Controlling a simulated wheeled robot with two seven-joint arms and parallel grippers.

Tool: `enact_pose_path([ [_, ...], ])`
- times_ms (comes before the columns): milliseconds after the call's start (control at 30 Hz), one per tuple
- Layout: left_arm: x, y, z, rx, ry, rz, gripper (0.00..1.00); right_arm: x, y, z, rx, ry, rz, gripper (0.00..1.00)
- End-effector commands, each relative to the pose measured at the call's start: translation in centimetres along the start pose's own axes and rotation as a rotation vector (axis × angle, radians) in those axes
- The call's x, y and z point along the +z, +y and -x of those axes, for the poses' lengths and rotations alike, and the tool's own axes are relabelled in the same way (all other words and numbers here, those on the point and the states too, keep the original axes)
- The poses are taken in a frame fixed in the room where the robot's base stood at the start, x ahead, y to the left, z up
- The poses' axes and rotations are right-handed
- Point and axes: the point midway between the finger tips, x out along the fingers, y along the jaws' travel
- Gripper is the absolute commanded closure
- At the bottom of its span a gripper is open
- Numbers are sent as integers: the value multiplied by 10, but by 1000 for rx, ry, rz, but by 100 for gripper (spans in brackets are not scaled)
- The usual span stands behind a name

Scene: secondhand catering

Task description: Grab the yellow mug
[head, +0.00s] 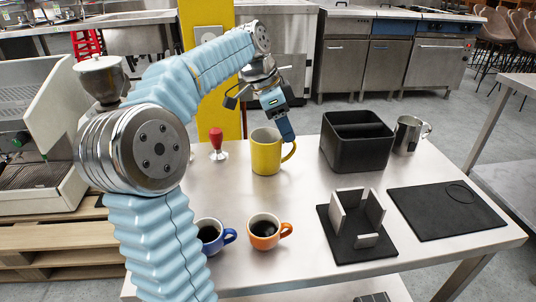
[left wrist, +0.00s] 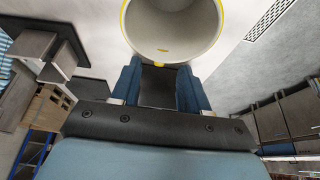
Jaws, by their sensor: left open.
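The yellow mug (head: 266,154) stands upright on the steel table, its handle to the right. My left gripper (head: 284,128) reaches down from behind, with its blue fingers at the mug's upper right, near the rim and handle. In the left wrist view, the mug (left wrist: 172,42) opens toward the camera, just beyond the fingertips. The two blue fingers of the left gripper (left wrist: 160,72) are apart, with nothing held between them. Whether a finger touches the mug I cannot tell. My right gripper is not in view.
A black divided bin (head: 345,155) stands right of the mug, with a steel pitcher (head: 407,136) beside it. An orange cup (head: 264,233) and a blue cup (head: 209,238) stand in front. A red-handled tamper (head: 217,143) is to the left. A black stand (head: 350,246) and mat (head: 440,222) lie front right.

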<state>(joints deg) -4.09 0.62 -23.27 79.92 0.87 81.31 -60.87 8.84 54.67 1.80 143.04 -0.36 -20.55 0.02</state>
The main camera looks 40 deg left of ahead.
Motion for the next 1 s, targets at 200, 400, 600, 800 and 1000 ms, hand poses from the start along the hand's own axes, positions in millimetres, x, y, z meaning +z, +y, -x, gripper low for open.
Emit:
enact_pose_path([
  [200, 0, 0, -20, 1, -1, 0, 55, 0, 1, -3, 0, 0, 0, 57],
  [400, 1, 0, -53, 1, -2, 0, 55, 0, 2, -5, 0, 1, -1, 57],
  [600, 0, 0, -64, -1, 0, 0, 55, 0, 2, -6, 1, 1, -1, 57],
  [800, 0, 0, -64, -1, 0, 0, 63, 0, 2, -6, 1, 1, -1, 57],
  [1000, 0, 0, -64, -1, 0, 0, 94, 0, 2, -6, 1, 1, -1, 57],
])
